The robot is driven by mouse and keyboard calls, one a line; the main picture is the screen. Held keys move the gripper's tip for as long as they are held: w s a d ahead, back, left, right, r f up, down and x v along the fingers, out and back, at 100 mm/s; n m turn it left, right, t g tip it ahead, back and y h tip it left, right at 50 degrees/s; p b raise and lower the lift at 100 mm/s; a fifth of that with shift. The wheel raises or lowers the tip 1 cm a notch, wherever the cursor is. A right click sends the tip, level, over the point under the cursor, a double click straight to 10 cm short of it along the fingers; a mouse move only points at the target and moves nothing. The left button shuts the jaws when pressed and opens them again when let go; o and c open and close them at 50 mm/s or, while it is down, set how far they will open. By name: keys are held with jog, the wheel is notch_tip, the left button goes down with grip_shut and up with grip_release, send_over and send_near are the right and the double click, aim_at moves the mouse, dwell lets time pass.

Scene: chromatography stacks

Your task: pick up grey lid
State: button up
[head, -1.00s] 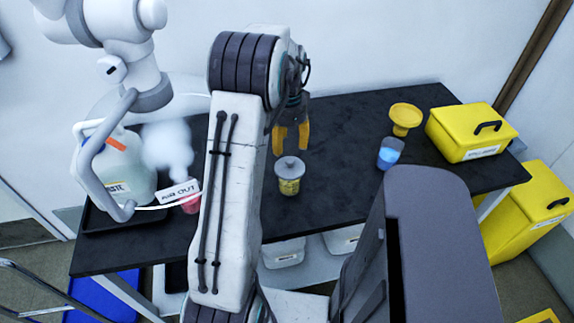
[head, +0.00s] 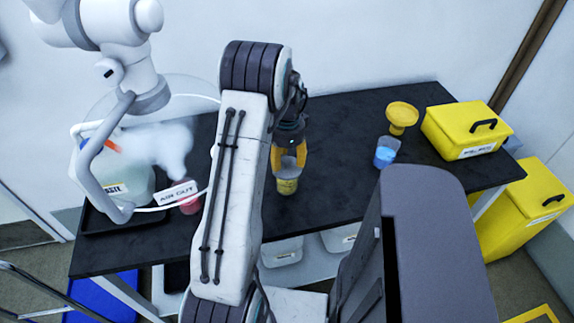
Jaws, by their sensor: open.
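My gripper (head: 288,162) points down over the small jar (head: 287,186) on the black bench. Its yellow fingers are open, one on each side of the jar's top. The grey lid (head: 288,170) sits on the jar between the fingers and is mostly hidden by them. The jar is clear with yellow contents and stands upright. I cannot tell whether the fingers touch the lid.
A cup of blue liquid (head: 386,151) and a yellow funnel-like piece (head: 402,116) stand to the right, near a yellow case (head: 467,130). At left are a white jug (head: 125,180), a white fume cloud, an "AIR OUT" sign (head: 178,194) and a red-pink container (head: 189,207).

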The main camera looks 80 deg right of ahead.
jog(key=shift+f, duration=0.2)
jog(key=shift+o, duration=0.2)
grip_shut()
